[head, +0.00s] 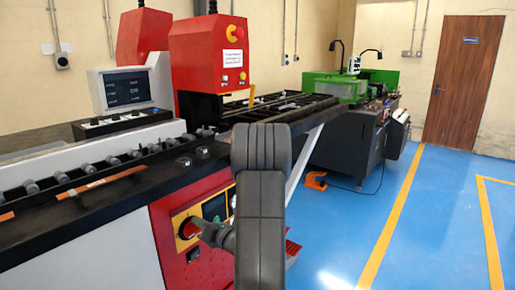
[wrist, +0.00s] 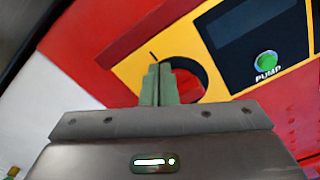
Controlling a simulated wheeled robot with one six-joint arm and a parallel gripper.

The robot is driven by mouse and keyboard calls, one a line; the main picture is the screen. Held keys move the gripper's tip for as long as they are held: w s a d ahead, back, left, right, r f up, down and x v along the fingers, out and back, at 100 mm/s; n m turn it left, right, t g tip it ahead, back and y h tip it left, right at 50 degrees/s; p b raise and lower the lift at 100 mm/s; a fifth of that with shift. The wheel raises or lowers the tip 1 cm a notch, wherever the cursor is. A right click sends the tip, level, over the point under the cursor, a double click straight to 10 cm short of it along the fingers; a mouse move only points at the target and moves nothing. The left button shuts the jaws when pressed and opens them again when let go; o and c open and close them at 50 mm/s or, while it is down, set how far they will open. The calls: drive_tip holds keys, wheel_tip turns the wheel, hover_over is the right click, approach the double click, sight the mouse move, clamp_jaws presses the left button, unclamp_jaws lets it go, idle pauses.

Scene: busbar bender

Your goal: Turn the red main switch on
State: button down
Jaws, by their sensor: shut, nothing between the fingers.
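The red main switch (wrist: 190,84) shows in the wrist view as a round red and dark shape on a yellow panel (wrist: 128,72). In the head view the switch (head: 185,227) is on the yellow plate at the machine's red front. My gripper (wrist: 160,68) is shut, with its greenish fingers pressed together and nothing between them. The fingertips are in front of the left part of the switch and hide some of it. In the head view my gripper (head: 199,225) is just right of the switch. I cannot tell whether it touches, nor the handle's angle.
A green PUMP button (wrist: 267,60) and dark display are right of the switch. A red emergency stop (head: 232,33) is on the tall red housing. A monitor (head: 124,87) stands on the machine. Blue floor (head: 430,230) is clear to the right; an orange foot pedal (head: 315,181) lies beyond.

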drive_tip(key=shift+f+b, duration=0.55)
drive_tip(key=shift+f, duration=0.05)
idle(0.7)
drive_tip(key=shift+w+d+f, duration=0.1)
drive_tip(key=shift+w+d, duration=0.15)
idle(0.6)
drive_tip(key=shift+w+d+f+b, duration=0.4)
drive_tip(key=shift+w+d+f, duration=0.1)
drive_tip(key=shift+w+f, duration=0.2)
drive_tip(key=shift+w+d+r, duration=0.1)
drive_tip(key=shift+r, duration=0.05)
idle(0.5)
drive_tip(key=v, duration=0.6)
idle(0.4)
